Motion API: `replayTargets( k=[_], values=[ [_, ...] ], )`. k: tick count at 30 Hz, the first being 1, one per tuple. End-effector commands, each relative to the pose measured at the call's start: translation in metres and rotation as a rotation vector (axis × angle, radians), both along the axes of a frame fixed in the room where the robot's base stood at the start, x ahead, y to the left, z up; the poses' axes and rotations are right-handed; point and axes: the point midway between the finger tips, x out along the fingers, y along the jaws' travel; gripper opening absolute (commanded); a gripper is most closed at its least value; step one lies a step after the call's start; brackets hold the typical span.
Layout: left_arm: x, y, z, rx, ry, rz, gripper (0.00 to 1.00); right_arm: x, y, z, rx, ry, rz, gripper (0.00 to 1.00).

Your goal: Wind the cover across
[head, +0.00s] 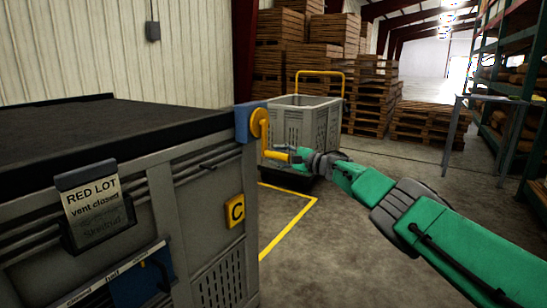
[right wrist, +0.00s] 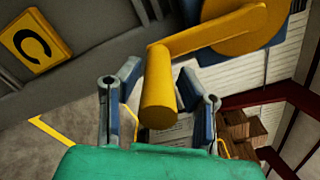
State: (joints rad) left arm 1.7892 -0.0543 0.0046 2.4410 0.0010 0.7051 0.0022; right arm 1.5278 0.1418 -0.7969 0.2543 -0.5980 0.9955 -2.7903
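A black cover (head: 75,130) lies over the top of the grey bin (head: 205,170) at left. A yellow crank (head: 259,124) sits on a blue bracket (head: 242,122) at the bin's top corner. Its arm hangs down and its grip points right, toward my right gripper (head: 298,157). The cover is out of that view. My left gripper is not in view.
The bin bears a "RED LOT vent closed" tag (head: 92,205) and a yellow C plate (head: 235,211). A grey crate (head: 300,124) stands behind the crank. Wooden pallets (head: 290,55) and green racking (head: 530,60) stand farther back.

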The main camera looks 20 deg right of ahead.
Motion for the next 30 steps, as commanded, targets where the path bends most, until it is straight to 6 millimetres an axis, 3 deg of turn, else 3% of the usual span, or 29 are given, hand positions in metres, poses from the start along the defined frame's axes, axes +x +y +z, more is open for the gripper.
replayTargets(
  k=[16, 25, 30],
  values=[
    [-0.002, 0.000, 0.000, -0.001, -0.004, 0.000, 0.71, -0.004, 0.006, -0.003, -0.002, 0.009, 0.017, 0.41],
    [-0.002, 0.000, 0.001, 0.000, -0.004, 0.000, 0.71, -0.022, -0.012, 0.003, -0.003, -0.004, 0.005, 0.41],
    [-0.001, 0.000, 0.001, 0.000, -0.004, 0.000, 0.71, -0.043, -0.030, 0.002, 0.001, -0.001, 0.003, 0.41]
  ],
)
